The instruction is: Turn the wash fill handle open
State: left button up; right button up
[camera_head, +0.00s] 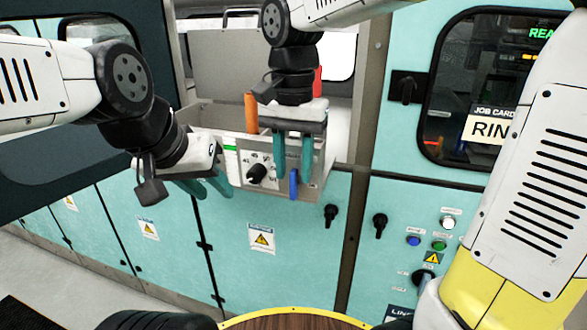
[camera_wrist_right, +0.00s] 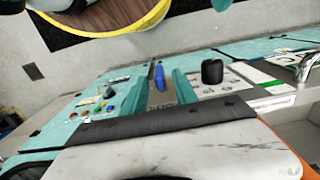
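A blue lever handle (camera_head: 293,184) hangs upright on the front of the light panel box; its label is too small to read, so I cannot confirm it is the wash fill handle. My right gripper (camera_head: 293,172) comes down from above with its teal fingers apart, one on each side of the blue handle. In the right wrist view the blue handle (camera_wrist_right: 159,77) shows between the two fingers, with gaps, apparently untouched. My left gripper (camera_head: 215,192) is at the left of the box, its teal fingers apart and empty.
A black rotary knob (camera_head: 257,173) sits on the panel left of the blue handle; it also shows in the right wrist view (camera_wrist_right: 212,71). An orange upright piece (camera_head: 251,113) stands behind. Teal cabinet doors (camera_head: 290,260) lie below. Coloured buttons (camera_head: 438,246) are at the right.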

jog(key=shift+f, duration=0.85)
grip_shut()
jog(key=shift+a+h, duration=0.15)
jog(key=shift+h, duration=0.15)
jog(key=shift+w+a+g+h, duration=0.15)
jog(key=shift+g+h, duration=0.1)
jog(key=shift+h, duration=0.35)
jog(key=shift+s+a+g+h, duration=0.15)
jog(key=shift+g+h, duration=0.1)
jog(key=shift+h, duration=0.35)
jog(key=shift+w+a+f+g+h, duration=0.15)
jog(key=shift+g+h, duration=0.15)
jog(key=shift+h, duration=0.55)
jog(key=shift+w+a+g+h, duration=0.1)
jog(key=shift+g+h, duration=0.2)
jog(key=shift+h, duration=0.55)
